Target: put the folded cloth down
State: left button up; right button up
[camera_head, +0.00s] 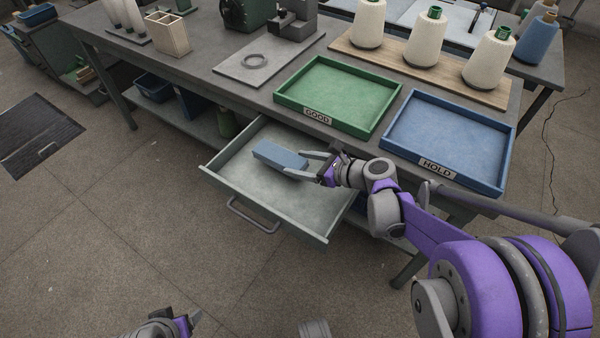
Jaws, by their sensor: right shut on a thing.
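The folded cloth (279,154) is a small blue-grey block inside the outline of the open drawer (262,189). My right gripper (305,164) reaches in from the right and is shut on the cloth's right end. I cannot tell whether the cloth touches the drawer floor or hangs a little above it. The drawer is pulled out from under the bench and otherwise looks empty. My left gripper (190,319) shows only in part at the bottom edge, low and far from the cloth; its jaws cannot be made out.
A green tray (340,95) marked GOOD and a blue tray (450,140) marked HOLD sit on the bench above the drawer. Yarn cones (424,40) stand on a wooden board behind them.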

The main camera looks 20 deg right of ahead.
notch_tip(320, 180, down, 4)
jog(key=shift+r+b, duration=0.1)
jog(key=shift+b, duration=0.5)
jog(key=shift+r, duration=0.1)
jog(key=o, duration=0.9)
jog(key=shift+f, duration=0.2)
jog(key=o, duration=0.4)
jog(key=shift+r, duration=0.2)
jog(key=shift+s+d+r, duration=0.2)
jog(key=p+v, duration=0.2)
jog(key=v, duration=0.9)
jog(key=shift+s+r, duration=0.1)
jog(key=shift+s, duration=0.05)
